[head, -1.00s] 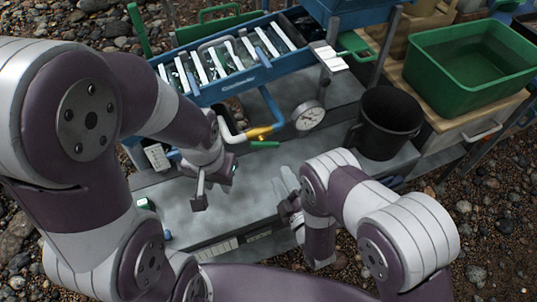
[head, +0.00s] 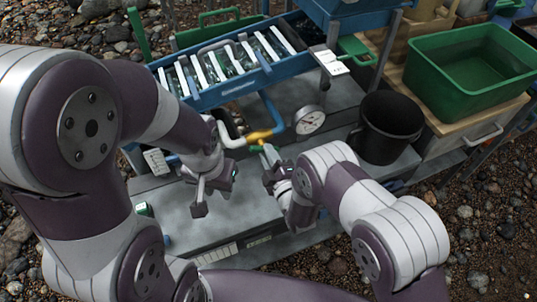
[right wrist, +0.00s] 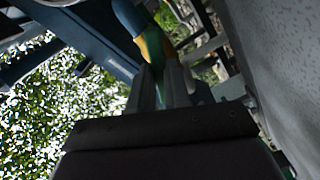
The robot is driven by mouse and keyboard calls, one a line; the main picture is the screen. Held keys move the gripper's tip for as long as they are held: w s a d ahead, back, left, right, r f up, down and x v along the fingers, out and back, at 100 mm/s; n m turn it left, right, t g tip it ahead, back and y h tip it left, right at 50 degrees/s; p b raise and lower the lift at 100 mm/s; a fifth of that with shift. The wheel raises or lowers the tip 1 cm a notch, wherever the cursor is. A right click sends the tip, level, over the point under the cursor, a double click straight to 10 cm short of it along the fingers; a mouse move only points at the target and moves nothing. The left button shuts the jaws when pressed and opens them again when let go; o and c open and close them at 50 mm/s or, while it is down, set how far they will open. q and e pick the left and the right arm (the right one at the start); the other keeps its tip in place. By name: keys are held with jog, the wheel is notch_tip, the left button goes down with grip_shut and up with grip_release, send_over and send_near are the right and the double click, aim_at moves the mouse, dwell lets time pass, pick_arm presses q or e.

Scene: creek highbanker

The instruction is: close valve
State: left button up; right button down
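The valve is a yellow body (head: 262,134) in the pipe run, with a green handle (head: 255,148) below it. In the right wrist view the yellow body (right wrist: 152,45) and green handle (right wrist: 169,72) lie just beyond my fingertips. My right gripper (head: 268,160) is at the handle from the lower right. Its fingers (right wrist: 163,85) look apart, with some green between them; whether they touch the handle is unclear. My left gripper (head: 213,191) hangs left of the valve, apart from it, and looks open and empty.
A black bucket (head: 390,125) stands further right. The blue sluice (head: 230,88) is above. A green tub (head: 465,75) rests on a wooden cabinet. The grey deck (head: 190,222) in front is mostly clear.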

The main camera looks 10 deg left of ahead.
jog(key=m+b, duration=0.1)
jog(key=m, duration=0.4)
jog(key=shift+m, duration=0.4)
jog(key=c, duration=1.1)
grip_release()
jog(key=p+v, duration=0.1)
jog(key=v, duration=1.1)
jog(key=shift+s+d, duration=0.2)
jog(key=shift+s, duration=0.1)
